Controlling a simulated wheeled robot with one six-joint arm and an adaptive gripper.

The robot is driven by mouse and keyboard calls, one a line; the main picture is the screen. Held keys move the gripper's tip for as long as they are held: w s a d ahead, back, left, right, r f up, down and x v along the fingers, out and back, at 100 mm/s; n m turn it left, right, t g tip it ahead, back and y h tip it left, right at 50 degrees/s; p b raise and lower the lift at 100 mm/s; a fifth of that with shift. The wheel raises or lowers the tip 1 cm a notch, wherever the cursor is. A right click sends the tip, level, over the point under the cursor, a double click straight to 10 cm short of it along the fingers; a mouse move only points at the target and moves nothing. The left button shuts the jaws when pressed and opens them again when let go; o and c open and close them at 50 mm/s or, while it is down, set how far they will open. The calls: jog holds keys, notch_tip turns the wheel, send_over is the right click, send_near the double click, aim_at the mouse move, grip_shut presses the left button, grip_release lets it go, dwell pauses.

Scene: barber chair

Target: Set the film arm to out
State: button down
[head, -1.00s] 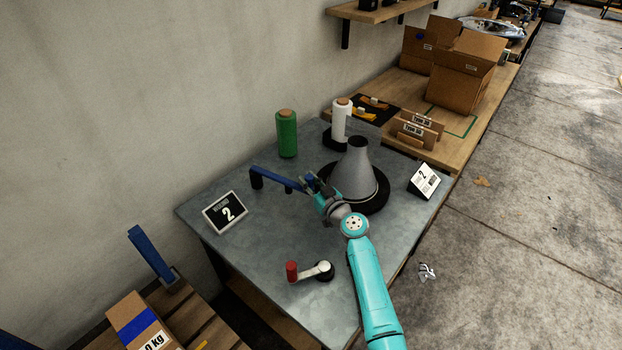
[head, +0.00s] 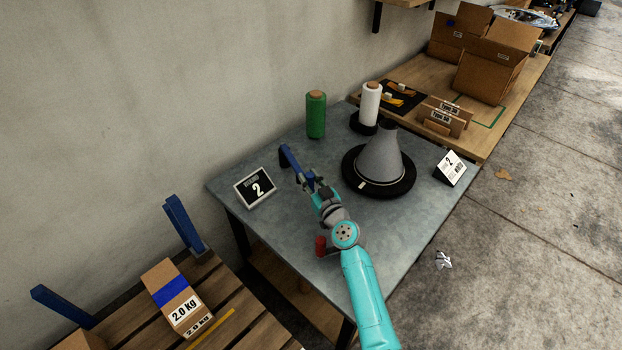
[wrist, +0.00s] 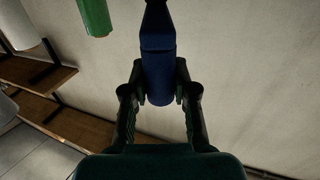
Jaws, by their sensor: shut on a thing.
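The film arm is a blue bar (head: 292,160) on the grey metal table (head: 240,222). Its far end is at a dark post near the wall side, and it points towards me, to the left of the cone. My gripper (head: 307,183) is shut on its near end. In the wrist view the blue bar (wrist: 158,55) sits between both fingers of my gripper (wrist: 160,95). A grey cone (head: 380,160) stands on a black round base (head: 404,188), apart from the bar. No mark for out can be read.
A green roll (head: 316,116) and a white roll (head: 369,102) stand at the back. A red crank handle (head: 320,246) is beside my arm. A card (head: 450,168) stands at the right edge.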

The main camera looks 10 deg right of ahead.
jog(key=shift+a, duration=0.25)
jog(key=c, duration=0.9)
grip_release()
jog(key=shift+s+a, duration=0.1)
jog(key=shift+r, duration=0.25)
notch_tip(320, 180, up, 9)
jog(key=shift+r, duration=0.2)
